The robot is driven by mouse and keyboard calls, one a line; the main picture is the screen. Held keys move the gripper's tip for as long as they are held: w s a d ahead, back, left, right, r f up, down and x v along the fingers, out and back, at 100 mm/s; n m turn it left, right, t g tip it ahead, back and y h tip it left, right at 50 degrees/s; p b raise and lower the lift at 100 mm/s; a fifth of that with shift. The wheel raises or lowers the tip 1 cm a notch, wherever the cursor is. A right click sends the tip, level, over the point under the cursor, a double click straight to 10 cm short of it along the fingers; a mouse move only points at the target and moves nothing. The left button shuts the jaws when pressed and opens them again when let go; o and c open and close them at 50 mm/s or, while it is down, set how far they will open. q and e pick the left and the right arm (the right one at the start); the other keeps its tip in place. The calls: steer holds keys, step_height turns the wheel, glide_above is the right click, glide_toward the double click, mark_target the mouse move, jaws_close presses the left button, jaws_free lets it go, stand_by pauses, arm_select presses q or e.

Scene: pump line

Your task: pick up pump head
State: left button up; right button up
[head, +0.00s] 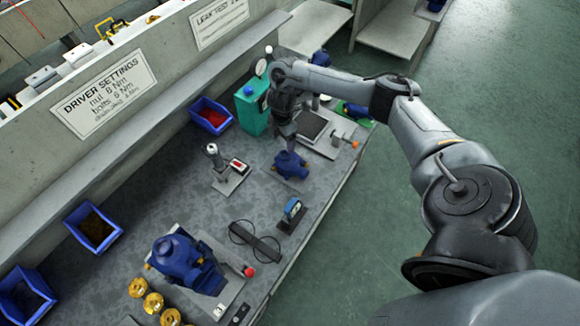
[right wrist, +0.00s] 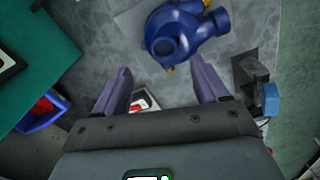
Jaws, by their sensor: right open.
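A blue pump part (head: 291,165), which looks like the pump head, stands on the grey bench. In the right wrist view the blue part (right wrist: 180,33) lies beyond the fingertips, with a round opening and yellowish fittings. My right gripper (right wrist: 162,80) has its two fingers spread with nothing between them. In the head view my right gripper (head: 288,132) hangs just above and behind the blue part, apart from it as far as I can tell. A larger blue pump body (head: 185,262) sits on a plate nearer the front. My left gripper is out of view.
A green box (head: 252,108) with a gauge stands behind my right gripper. A small stand with a red-marked block (head: 232,172) and a blue-faced device (head: 291,212) are nearby. Blue bins (head: 210,117) line the bench back. Brass rings (head: 153,303) lie in front.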

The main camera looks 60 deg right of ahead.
mark_target(285, 154)
steer(key=f+b, duration=0.1)
steer(key=f, duration=0.2)
steer(key=f+b, duration=0.1)
steer(key=f, duration=0.1)
steer(key=shift+s+b, duration=0.3)
steer(key=shift+s, duration=0.1)
steer(key=shift+f, duration=0.7)
steer(key=shift+w, duration=0.1)
steer(key=shift+d, duration=0.1)
steer(key=shift+c, duration=0.5)
steer(key=shift+r, duration=0.1)
steer(key=c, duration=1.2)
